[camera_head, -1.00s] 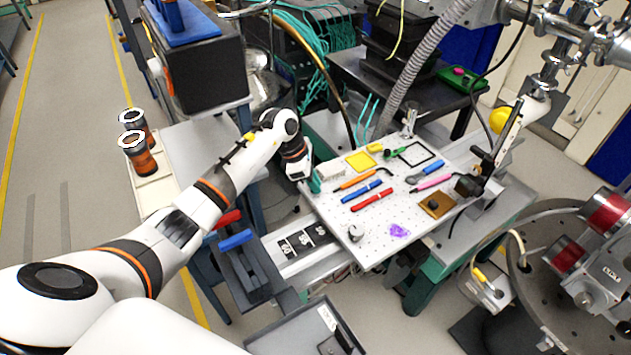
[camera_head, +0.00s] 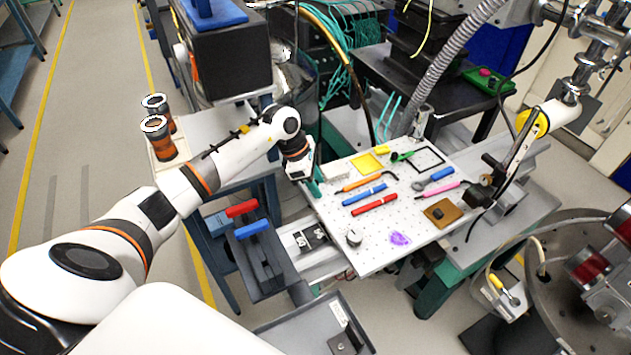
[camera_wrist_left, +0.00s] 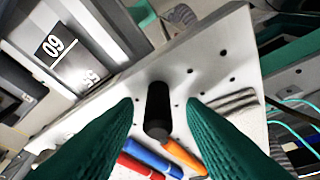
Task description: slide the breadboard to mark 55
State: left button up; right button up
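The breadboard (camera_head: 378,238) is a pale perforated plate on a rail, with small tools on top. Dark number cards (camera_head: 308,238) lie on the rail by its left edge. In the left wrist view, card 60 (camera_wrist_left: 54,45) shows whole. Card 55 (camera_wrist_left: 91,77) is right beside the breadboard's edge (camera_wrist_left: 120,87). My left gripper (camera_head: 314,187) is at the breadboard's far left corner. Its green fingers (camera_wrist_left: 160,108) are apart, on either side of a black upright knob (camera_wrist_left: 157,108) on the breadboard, with gaps showing on both sides. My right gripper is not in view.
On the breadboard are a red marker (camera_head: 374,205), a blue marker (camera_head: 364,193), a purple patch (camera_head: 400,239) and a brown plate (camera_head: 439,213). Red and blue-handled clamps (camera_head: 254,228) stand left of the rail. A post instrument (camera_head: 515,160) stands close at the right.

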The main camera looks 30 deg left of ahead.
pick_arm(q)
jog(key=b+v, duration=0.2)
jog(key=v, duration=1)
dwell(0.3)
